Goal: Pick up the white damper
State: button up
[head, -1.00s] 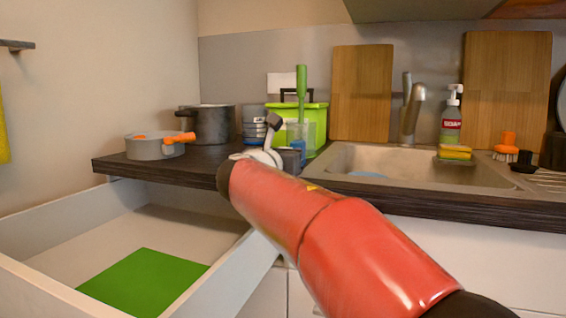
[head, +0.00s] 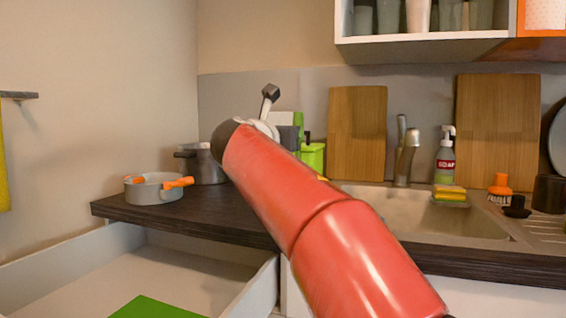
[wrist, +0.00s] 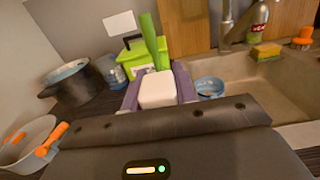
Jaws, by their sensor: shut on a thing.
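The white damper (wrist: 157,90) shows in the wrist view as a small pale block with rounded edges. It sits between the two purple-grey fingers of my gripper (wrist: 157,80), which are shut on it. In the wrist view it appears in front of the counter, below a green handle and left of the sink.
An open drawer (head: 225,303) with a green sheet (head: 155,308) is at lower left. On the counter are an orange-handled pan (head: 150,190), a dark pot (head: 205,165) and a green caddy (head: 313,158). The sink (head: 420,215) is right. An open cabinet (head: 425,43) hangs above.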

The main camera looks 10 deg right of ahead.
notch_tip(320, 180, up, 11)
jog(key=shift+w+r+p, duration=0.1)
jog(key=shift+r+p, duration=0.1)
jog(key=shift+p, duration=0.7)
jog(key=shift+r, duration=0.6)
